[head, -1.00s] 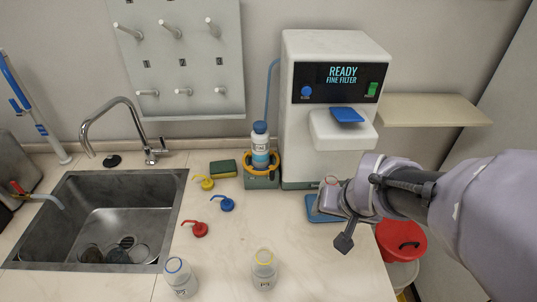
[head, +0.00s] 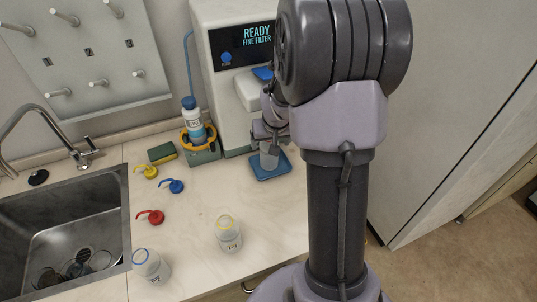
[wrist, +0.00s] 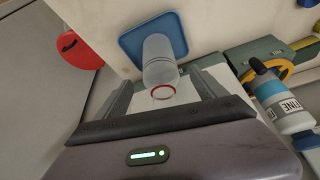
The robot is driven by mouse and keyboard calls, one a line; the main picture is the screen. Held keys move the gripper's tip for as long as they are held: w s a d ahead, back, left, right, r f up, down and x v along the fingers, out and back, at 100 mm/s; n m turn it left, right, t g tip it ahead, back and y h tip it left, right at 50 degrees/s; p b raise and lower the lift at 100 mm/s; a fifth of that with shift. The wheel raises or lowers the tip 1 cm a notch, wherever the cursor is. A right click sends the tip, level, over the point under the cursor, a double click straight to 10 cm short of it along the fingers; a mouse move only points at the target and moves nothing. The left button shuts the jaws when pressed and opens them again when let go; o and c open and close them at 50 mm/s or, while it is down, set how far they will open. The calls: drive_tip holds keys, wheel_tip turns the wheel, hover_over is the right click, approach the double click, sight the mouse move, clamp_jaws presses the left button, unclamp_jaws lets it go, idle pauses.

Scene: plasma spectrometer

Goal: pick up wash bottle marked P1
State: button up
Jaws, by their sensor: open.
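A clear open bottle with a red neck ring stands on a blue mat (head: 268,174) before the white machine; I see the bottle (head: 269,158) in the head view and, mouth toward the camera, in the wrist view (wrist: 160,65). No mark on it is readable. My gripper (wrist: 160,82) is open, with one finger on each side of this bottle and visible gaps to it. In the head view my gripper (head: 268,130) is partly hidden by my arm. Two other clear bottles stand nearer the front: one yellow-ringed (head: 229,239), one blue-ringed (head: 150,267); their small labels are hard to read.
The white machine (head: 220,85) reads READY FINE FILTER. A blue-labelled bottle (head: 193,122) sits in a green holder beside it. Red (head: 151,217), blue (head: 173,186) and yellow (head: 147,171) spout caps lie on the counter. A sink (head: 75,240) is left; a red lid (wrist: 78,48) shows in the wrist view.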

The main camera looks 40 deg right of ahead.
drive_tip(key=b+x, duration=0.1)
drive_tip(key=x, duration=0.4)
drive_tip(key=shift+w+d+f, duration=0.1)
drive_tip(key=shift+w, duration=0.05)
drive_tip(key=shift+c, duration=0.2)
clamp_jaws()
